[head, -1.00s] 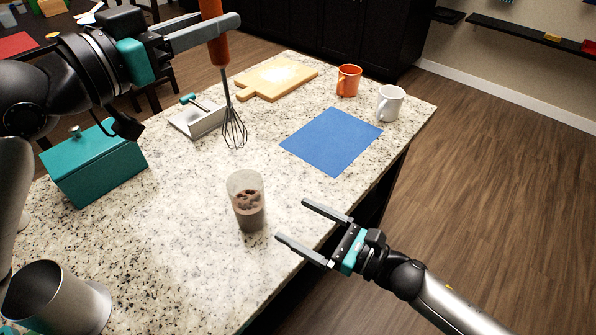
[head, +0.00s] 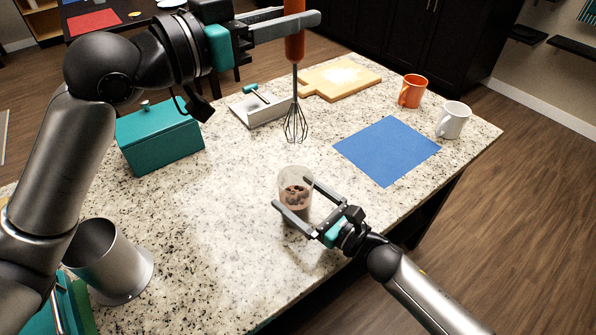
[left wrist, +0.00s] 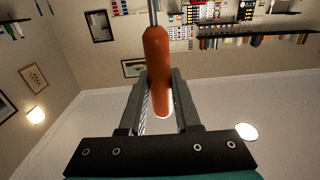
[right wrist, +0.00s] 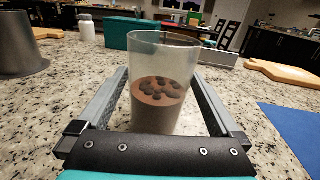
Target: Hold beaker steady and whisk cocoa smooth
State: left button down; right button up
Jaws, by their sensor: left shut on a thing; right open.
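A clear beaker (head: 296,183) stands upright on the granite counter. It holds brown cocoa with dark lumps on top, clear in the right wrist view (right wrist: 161,95). My right gripper (head: 292,192) is open, with one finger on each side of the beaker; I see gaps between fingers and glass. My left gripper (head: 300,22) is shut on the orange handle of the whisk (head: 295,118), which hangs wires down above the counter, behind the beaker in the head view. The handle also shows between the fingers in the left wrist view (left wrist: 157,70).
A blue mat (head: 388,151), an orange mug (head: 412,91) and a white mug (head: 453,120) are at the right. A cutting board (head: 340,81), a grey tray (head: 262,108) and a teal box (head: 160,142) stand behind. A metal pot (head: 110,262) is at the left.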

jog(key=shift+w+a, duration=0.15)
jog(key=c, duration=1.4)
jog(key=shift+c, duration=0.2)
dwell(0.3)
